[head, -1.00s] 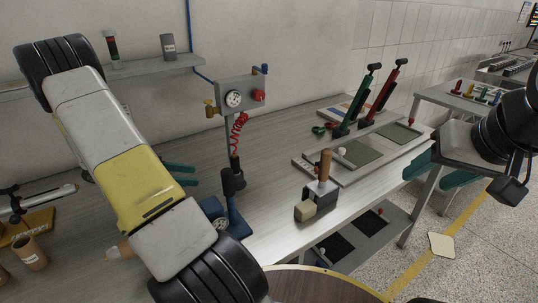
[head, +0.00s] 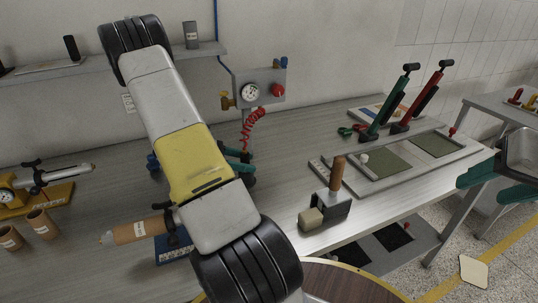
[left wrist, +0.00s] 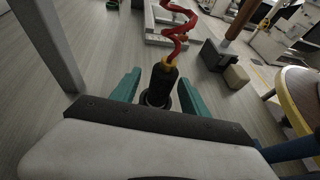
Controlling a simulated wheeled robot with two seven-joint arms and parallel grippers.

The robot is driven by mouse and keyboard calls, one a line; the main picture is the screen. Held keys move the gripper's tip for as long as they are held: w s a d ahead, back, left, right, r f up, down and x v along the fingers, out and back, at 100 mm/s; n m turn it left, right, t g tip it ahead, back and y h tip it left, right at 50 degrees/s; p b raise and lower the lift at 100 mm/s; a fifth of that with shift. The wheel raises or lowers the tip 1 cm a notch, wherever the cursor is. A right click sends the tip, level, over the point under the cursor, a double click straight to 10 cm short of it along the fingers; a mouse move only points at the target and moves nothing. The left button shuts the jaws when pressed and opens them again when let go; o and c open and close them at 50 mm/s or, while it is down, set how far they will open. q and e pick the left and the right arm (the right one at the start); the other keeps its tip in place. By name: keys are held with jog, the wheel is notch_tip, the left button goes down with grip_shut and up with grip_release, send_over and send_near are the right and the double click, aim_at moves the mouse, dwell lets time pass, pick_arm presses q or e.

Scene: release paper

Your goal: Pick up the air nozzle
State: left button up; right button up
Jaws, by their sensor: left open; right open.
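The air nozzle (left wrist: 163,78) is black with an orange-yellow collar, and a coiled red hose (left wrist: 178,25) runs from its top. In the left wrist view it stands between the two teal fingers of my left gripper (left wrist: 158,88), which is open with gaps on both sides. In the head view my left gripper (head: 238,160) is by the lower end of the red hose (head: 252,122); my arm and fingers hide most of the nozzle. My right gripper (head: 488,178) is at the right edge, partly cut off, away from the nozzle.
A grey panel with a gauge (head: 250,92) stands behind the nozzle. A wooden-handled tool in a dark holder (head: 332,206) and a beige block (head: 311,219) are to the right.

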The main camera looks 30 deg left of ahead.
pick_arm(q)
jog(key=shift+x, duration=1.4)
grip_shut()
jog(key=shift+r, duration=0.1)
notch_tip(320, 180, up, 10)
